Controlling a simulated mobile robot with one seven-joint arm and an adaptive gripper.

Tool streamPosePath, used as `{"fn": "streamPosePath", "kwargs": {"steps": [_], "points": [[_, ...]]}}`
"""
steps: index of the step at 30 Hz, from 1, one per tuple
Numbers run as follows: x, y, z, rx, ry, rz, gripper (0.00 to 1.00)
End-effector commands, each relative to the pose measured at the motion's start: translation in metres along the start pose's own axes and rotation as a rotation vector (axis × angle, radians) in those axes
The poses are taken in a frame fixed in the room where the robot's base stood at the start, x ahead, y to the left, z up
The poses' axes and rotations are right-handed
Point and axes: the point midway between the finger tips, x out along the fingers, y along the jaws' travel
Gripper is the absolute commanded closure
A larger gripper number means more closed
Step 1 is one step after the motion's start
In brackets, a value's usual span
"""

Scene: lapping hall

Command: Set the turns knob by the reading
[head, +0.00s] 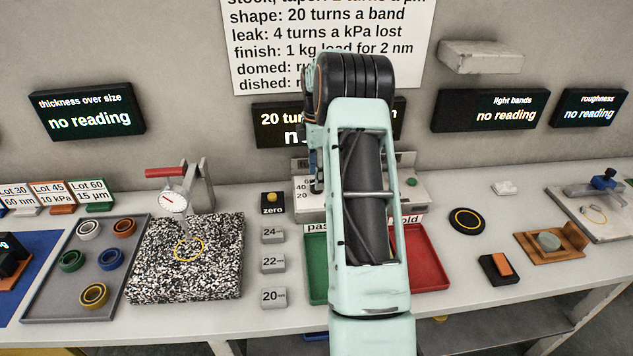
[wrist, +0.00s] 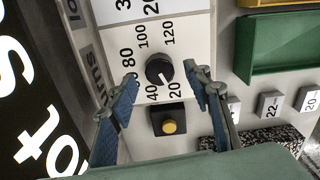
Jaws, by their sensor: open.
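The black turns knob (wrist: 160,70) sits on a pale panel (wrist: 190,45) with a printed scale; 20, 40, 80, 100 and 120 are legible. Its white mark points down towards the 20 end; the exact setting is unclear. My gripper (wrist: 161,77) is open, its blue-padded fingers on either side of the knob, without clear contact. In the head view my arm hides the gripper, knob and most of the panel (head: 299,206). The wall displays for thickness (head: 88,112), light bands (head: 490,110) and roughness (head: 590,108) say "no reading". The middle display (head: 268,124) is mostly covered.
A black zero box (head: 272,203) with a yellow button stands left of the panel, close below the knob in the wrist view. Green (head: 316,262) and red (head: 428,258) trays lie in front. A speckled plate (head: 222,270) with a dial gauge (head: 174,203) is left. The poster (head: 330,20) reads "shape: 20 turns a band".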

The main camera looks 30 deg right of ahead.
Motion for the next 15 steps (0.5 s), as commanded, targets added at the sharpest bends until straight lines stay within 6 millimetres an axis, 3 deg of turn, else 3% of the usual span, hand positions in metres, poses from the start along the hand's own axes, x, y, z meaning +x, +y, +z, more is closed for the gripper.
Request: {"fn": "streamPosePath", "kwargs": {"steps": [6,15], "points": [[0.026,0.000,0.000,0.000,0.000,0.000,0.55],[0.030,0.000,0.000,0.000,0.000,0.001,0.55]]}}
